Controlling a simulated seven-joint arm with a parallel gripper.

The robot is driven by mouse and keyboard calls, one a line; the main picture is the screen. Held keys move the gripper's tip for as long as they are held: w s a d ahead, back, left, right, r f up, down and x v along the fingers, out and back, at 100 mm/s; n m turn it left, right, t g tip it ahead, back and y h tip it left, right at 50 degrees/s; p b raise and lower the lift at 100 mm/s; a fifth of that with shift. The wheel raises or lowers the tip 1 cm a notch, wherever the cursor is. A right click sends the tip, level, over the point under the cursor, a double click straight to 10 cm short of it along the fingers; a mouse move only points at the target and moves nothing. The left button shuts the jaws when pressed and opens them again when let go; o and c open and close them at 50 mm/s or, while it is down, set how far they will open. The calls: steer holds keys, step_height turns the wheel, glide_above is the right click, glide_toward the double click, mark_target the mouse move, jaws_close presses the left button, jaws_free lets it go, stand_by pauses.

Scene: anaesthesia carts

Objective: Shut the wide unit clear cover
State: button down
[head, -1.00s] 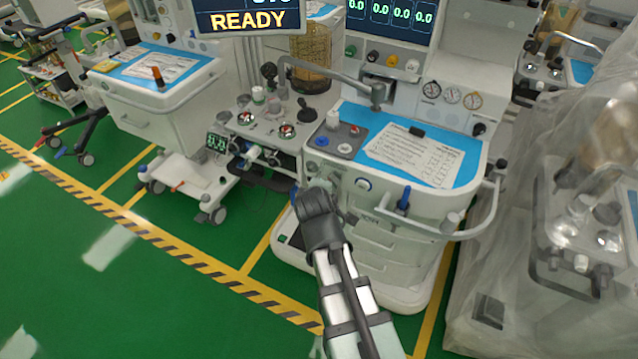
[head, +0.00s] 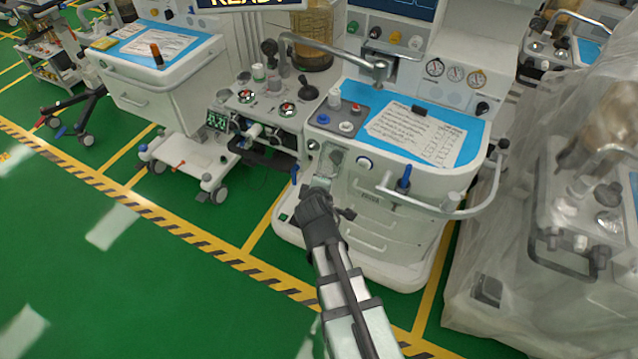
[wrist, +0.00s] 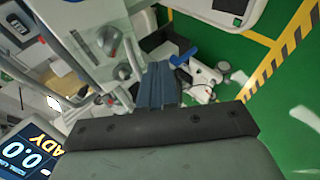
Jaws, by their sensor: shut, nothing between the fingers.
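The wide unit (head: 380,215) is the white anaesthesia machine in the middle of the head view, with a blue worktop (head: 455,152). I cannot make out its clear cover with certainty. A pale grey part (head: 332,158) shows at its left front corner, just above my gripper (head: 320,184). My gripper is at that corner, below worktop height; I cannot tell whether it touches the unit. In the wrist view the fingers (wrist: 160,72) are together with nothing between them. Grey rails and knobs of a machine (wrist: 108,40) show beyond them to the left.
A front rail (head: 450,212) with a blue clip (head: 404,180) curves around the unit's right front. A plastic-draped machine (head: 560,220) stands at the right. Green floor (head: 150,280) is clear at the left front.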

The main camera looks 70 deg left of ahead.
steer(key=shift+w+a+f, duration=0.3)
steer(key=shift+f, duration=0.35)
steer(key=shift+w+a+f, duration=0.25)
steer(key=shift+f, duration=0.45)
steer(key=shift+w+a+f, duration=0.3)
steer(key=shift+f, duration=0.35)
steer(key=shift+w+a, duration=0.1)
